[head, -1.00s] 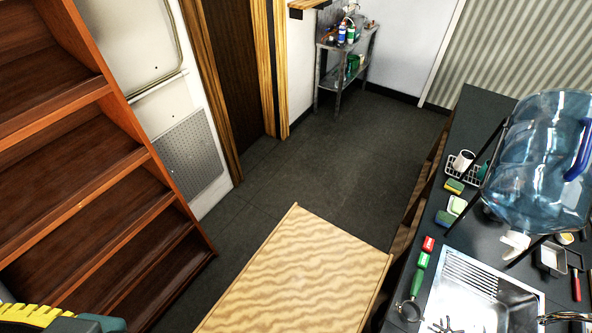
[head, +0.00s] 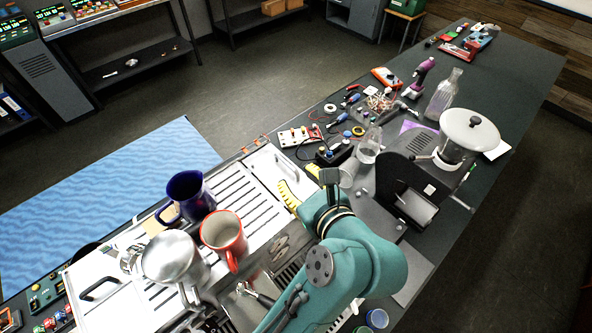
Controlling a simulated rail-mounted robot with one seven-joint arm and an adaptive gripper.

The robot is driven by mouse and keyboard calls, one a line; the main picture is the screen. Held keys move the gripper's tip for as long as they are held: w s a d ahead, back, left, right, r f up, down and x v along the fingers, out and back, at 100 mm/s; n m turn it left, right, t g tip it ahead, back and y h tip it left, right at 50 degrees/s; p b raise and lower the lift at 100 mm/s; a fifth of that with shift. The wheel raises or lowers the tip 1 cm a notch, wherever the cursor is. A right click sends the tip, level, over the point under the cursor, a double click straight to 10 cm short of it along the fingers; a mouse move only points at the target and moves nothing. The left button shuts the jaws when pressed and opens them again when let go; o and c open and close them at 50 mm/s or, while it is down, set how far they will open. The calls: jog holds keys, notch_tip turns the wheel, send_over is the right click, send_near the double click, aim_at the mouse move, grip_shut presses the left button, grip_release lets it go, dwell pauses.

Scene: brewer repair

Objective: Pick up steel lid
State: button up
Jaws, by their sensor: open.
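A pale, shiny round lid (head: 470,129) with a dark knob sits on the clear container of a black machine (head: 408,190), on the counter at the right. It is the only clear lid I see; I cannot tell whether it is steel. My gripper (head: 289,196) is at the end of my teal arm, left of the lid and well apart from it. Only a yellow toothed part of the gripper shows, over the white ribbed top of the brewer (head: 240,190). My wrist hides the rest, and I see nothing held.
A blue mug (head: 190,195), a red mug (head: 224,236) and a steel pitcher (head: 172,258) stand on the brewer top. A glass bottle (head: 443,95), screwdrivers and small parts crowd the counter behind. The counter's right edge strip is mostly clear.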

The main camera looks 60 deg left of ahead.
aim_at(277, 154)
jog(key=p+x, duration=0.2)
jog(key=x, duration=1.2)
jog(key=shift+w+a+f, duration=0.1)
jog(key=shift+a+f, duration=0.1)
jog(key=shift+f, duration=0.1)
grip_shut()
jog(key=shift+r, duration=0.1)
